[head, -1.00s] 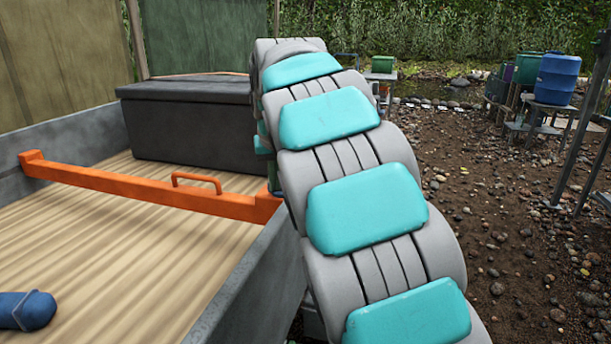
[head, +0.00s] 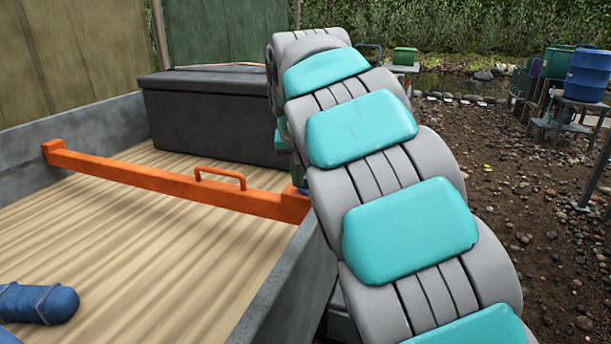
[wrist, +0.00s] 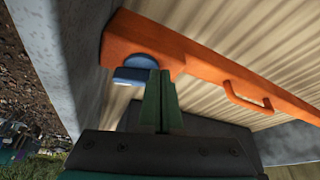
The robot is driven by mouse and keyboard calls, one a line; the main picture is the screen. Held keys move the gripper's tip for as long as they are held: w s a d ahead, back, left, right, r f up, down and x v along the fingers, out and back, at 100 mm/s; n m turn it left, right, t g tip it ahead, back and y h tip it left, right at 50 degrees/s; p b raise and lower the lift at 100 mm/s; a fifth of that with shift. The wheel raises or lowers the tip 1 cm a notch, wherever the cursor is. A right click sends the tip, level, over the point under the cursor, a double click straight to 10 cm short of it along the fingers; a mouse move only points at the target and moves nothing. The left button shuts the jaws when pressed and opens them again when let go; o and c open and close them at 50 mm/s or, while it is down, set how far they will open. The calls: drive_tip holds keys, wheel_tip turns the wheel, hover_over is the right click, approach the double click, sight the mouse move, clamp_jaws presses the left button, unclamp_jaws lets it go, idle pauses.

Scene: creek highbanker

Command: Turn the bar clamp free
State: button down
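The orange bar (head: 175,183) lies across the wooden bed, with a small loop handle (head: 220,178) on top. The blue clamp (wrist: 140,66) is at the bar's end in the wrist view. A sliver of blue shows at the bar's right end in the head view (head: 303,188). My gripper (wrist: 158,80) has its green fingers together, with no clear gap between them. Their tips overlap the right side of the blue clamp in the wrist view; I cannot tell whether they touch it.
Grey walls (head: 285,290) border the bed. A dark chest (head: 215,115) stands behind the bar, and a blue rolled item (head: 40,303) lies at front left. Stony ground with a blue barrel (head: 588,75) is on the right.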

drive_tip(key=shift+w+a, duration=0.15)
drive_tip(key=shift+w, duration=0.05)
idle(1.4)
drive_tip(key=shift+r, duration=0.15)
drive_tip(key=v, duration=0.7)
drive_tip(key=shift+r, duration=0.25)
drive_tip(key=shift+s, duration=0.15)
